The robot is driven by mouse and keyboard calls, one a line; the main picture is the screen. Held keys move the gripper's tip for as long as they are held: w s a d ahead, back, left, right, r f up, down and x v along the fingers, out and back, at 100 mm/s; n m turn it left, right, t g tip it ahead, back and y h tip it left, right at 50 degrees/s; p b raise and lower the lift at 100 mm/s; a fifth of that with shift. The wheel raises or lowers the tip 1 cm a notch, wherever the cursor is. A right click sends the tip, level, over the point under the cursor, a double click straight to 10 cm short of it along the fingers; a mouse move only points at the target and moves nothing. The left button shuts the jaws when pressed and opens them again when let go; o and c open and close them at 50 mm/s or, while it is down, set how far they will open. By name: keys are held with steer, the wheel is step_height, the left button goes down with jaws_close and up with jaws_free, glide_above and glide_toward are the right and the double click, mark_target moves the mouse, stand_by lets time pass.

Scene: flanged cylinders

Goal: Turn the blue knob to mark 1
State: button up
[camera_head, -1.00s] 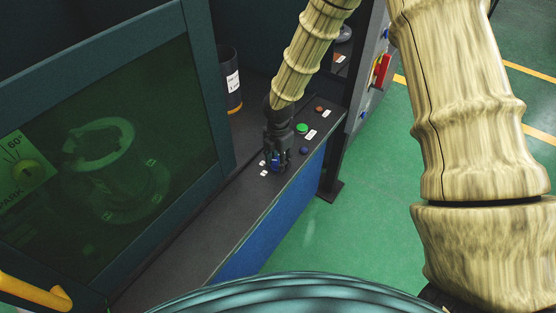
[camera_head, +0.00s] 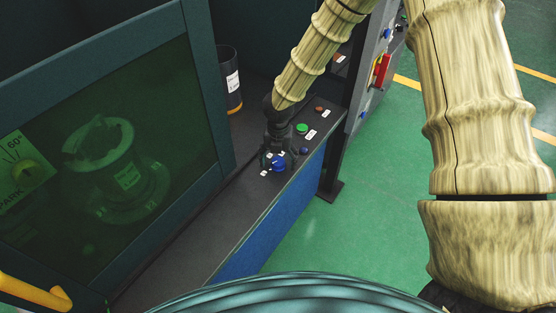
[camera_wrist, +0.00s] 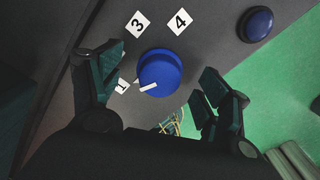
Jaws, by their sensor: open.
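The blue knob (camera_head: 279,163) sits on the dark control panel and shows large in the wrist view (camera_wrist: 160,70). Its white pointer line lies on its lower-left side, toward the mark 1 label (camera_wrist: 122,86). Mark labels 3 (camera_wrist: 138,24) and 4 (camera_wrist: 179,21) lie above the knob in the wrist view; I cannot make out a mark 2 label. My gripper (camera_head: 277,147) is open and empty, close to the knob. In the wrist view its fingers (camera_wrist: 157,80) stand apart on either side of the knob, without visible contact.
A smaller dark blue button (camera_head: 304,151), a green button (camera_head: 302,128) and an orange-brown button (camera_head: 319,109) share the panel (camera_head: 215,222). A dark bin (camera_head: 232,85) stands behind. A dark post and red-handled box (camera_head: 383,70) stand right. A green window (camera_head: 110,130) shows a flanged cylinder.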

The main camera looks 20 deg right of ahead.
mark_target(278, 160)
steer(key=shift+r+p, duration=2.75)
steer(key=shift+r, duration=0.3)
